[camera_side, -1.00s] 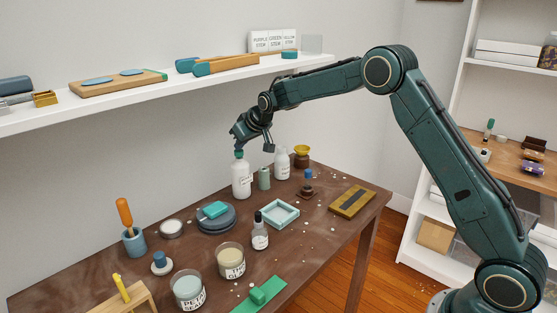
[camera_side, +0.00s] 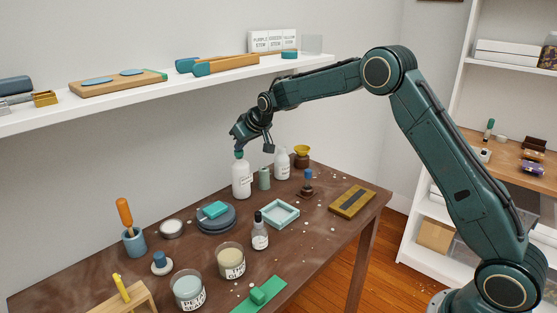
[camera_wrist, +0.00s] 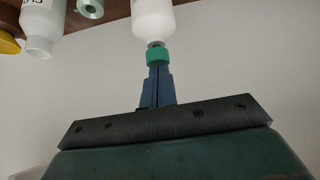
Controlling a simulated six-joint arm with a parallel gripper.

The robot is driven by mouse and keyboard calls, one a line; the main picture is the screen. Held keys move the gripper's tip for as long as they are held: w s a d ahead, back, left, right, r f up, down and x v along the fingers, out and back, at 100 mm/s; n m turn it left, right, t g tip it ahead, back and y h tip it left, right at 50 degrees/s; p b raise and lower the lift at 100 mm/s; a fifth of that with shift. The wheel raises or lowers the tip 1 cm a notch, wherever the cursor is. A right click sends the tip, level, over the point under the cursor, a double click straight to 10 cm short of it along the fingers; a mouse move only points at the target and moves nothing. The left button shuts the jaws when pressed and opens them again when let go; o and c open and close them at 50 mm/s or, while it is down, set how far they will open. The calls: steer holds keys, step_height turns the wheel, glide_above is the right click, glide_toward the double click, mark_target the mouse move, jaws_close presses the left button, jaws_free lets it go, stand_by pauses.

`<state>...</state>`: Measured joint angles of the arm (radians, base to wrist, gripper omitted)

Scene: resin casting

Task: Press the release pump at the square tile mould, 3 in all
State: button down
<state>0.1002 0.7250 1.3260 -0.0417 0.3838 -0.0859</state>
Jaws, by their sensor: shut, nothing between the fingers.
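A white bottle (camera_side: 241,180) with a green pump top (camera_side: 239,156) stands upright at the back of the brown table. My gripper (camera_side: 239,148) is shut and empty, right at the top of the pump. In the wrist view my shut fingertips (camera_wrist: 158,75) meet the green pump top (camera_wrist: 157,56) below the white bottle (camera_wrist: 153,18); they look to be touching. The square tile mould (camera_side: 280,213) is a pale teal frame lying flat on the table, to the right and in front of the bottle, with an empty-looking inside.
A green-grey cylinder (camera_side: 264,179) and another white bottle (camera_side: 282,164) stand close right of the pump bottle. A dropper bottle (camera_side: 260,234), a blue-grey round stack (camera_side: 216,220) and jars (camera_side: 230,260) crowd the front. The white shelf (camera_side: 180,91) runs along the wall above.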

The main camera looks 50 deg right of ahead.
step_height(320, 180, up, 3)
steer(key=shift+r, duration=0.1)
steer(key=v, duration=1.9)
steer(key=shift+r, duration=0.25)
steer(key=shift+a, duration=0.15)
steer(key=d+x, duration=0.2)
steer(key=x, duration=0.6)
steer(key=shift+w+f+m+y, duration=0.25)
steer(key=shift+w+m+y, duration=0.05)
steer(key=shift+y, duration=0.1)
steer(key=x, duration=1.1)
steer(key=shift+s+a+f, duration=0.1)
steer(key=shift+s+f, duration=0.15)
steer(key=shift+f, duration=1.3)
